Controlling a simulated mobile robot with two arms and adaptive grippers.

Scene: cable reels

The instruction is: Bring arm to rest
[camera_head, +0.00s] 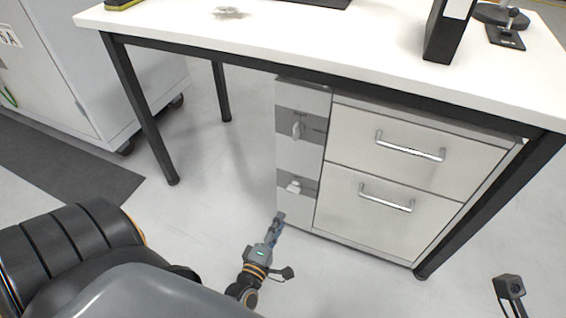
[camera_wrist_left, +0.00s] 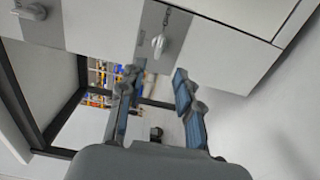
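My left gripper (camera_head: 279,219) is low in front of the grey side of the drawer cabinet (camera_head: 300,160), above the floor. In the left wrist view its two blue-padded fingers (camera_wrist_left: 158,80) are apart with nothing between them, so it is open and empty. Two white hook-like pieces are on the cabinet's side, an upper one (camera_head: 297,130) and a lower one (camera_head: 293,187). One white piece (camera_wrist_left: 159,43) shows just beyond the fingers in the left wrist view, apart from them. My right gripper is not seen.
The white table (camera_head: 300,40) stands over the cabinet on black legs (camera_head: 140,110). A black binder (camera_head: 448,30) stands on it. A white wheeled cabinet (camera_head: 90,80) is at the left, with a dark mat (camera_head: 60,165) in front. The floor between is clear.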

